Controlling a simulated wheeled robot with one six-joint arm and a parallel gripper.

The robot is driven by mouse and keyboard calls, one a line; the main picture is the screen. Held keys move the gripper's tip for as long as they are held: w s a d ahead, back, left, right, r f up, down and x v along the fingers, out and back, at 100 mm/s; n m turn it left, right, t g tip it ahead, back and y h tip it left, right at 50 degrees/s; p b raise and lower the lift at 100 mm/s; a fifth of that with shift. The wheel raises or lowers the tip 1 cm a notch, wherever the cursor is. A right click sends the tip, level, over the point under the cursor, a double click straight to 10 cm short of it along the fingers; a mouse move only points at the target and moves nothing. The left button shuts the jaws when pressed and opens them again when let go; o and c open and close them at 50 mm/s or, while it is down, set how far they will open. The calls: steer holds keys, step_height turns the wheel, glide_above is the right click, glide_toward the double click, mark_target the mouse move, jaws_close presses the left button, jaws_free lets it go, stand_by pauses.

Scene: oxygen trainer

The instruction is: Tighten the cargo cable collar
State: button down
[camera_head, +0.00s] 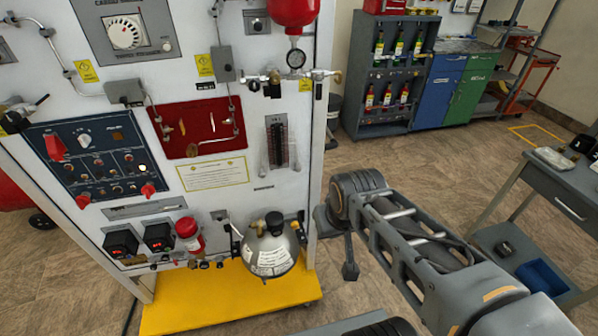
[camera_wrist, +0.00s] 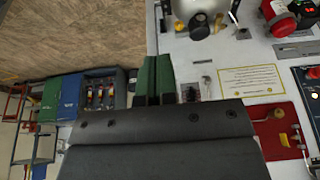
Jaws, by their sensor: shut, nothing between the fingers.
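The tall white trainer panel (camera_head: 260,120) stands at the left in the head view. At its top left is a grey plate (camera_head: 97,32) with a round white dial (camera_head: 125,32) and a label that seems to begin with "CARGO". A thin cable (camera_head: 62,62) runs down beside it. I cannot pick out the cable collar for certain. My gripper (camera_wrist: 157,64) shows in the wrist view as two green fingers close together, shut and empty. They are apart from the panel. In the head view my arm reaches in from the lower right, and the fingers cannot be made out clearly.
The panel carries a red board (camera_head: 203,127), a dark blue switch panel (camera_head: 95,155), a steel cylinder (camera_head: 270,255) and a yellow base (camera_head: 215,300). A grey side table (camera_head: 560,185) stands at the right. Cabinets (camera_head: 440,88) stand behind. Floor between is free.

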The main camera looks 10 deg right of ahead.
steer(key=c, duration=1.7)
jaws_free()
steer(key=shift+f, duration=0.1)
steer(key=o, duration=0.6)
steer(key=shift+g, duration=0.3)
steer(key=b+x, duration=0.3)
steer(key=x, duration=0.1)
steer(key=s+b+x, duration=0.1)
steer(key=b+x, duration=0.2)
steer(key=x, duration=0.1)
steer(key=s+b+x, duration=0.1)
steer(key=b+x, duration=0.2)
steer(key=x, duration=0.1)
steer(key=shift+f+b, duration=0.4)
steer(key=shift+c, duration=0.2)
steer(key=shift+o, duration=0.8)
steer(key=w+f+t+b, duration=0.3)
steer(key=w+f+b, duration=0.3)
steer(key=f, duration=0.1)
steer(key=shift+w+f+m, duration=0.25)
steer(key=shift+m, duration=0.05)
steer(key=m+t+b, duration=0.2)
steer(key=t+b, duration=0.1)
steer(key=t, duration=0.9)
glide_toward(299, 171)
steer(key=w+p, duration=0.1)
steer(key=w, duration=0.8)
steer(key=shift+r, duration=0.2)
jaws_close()
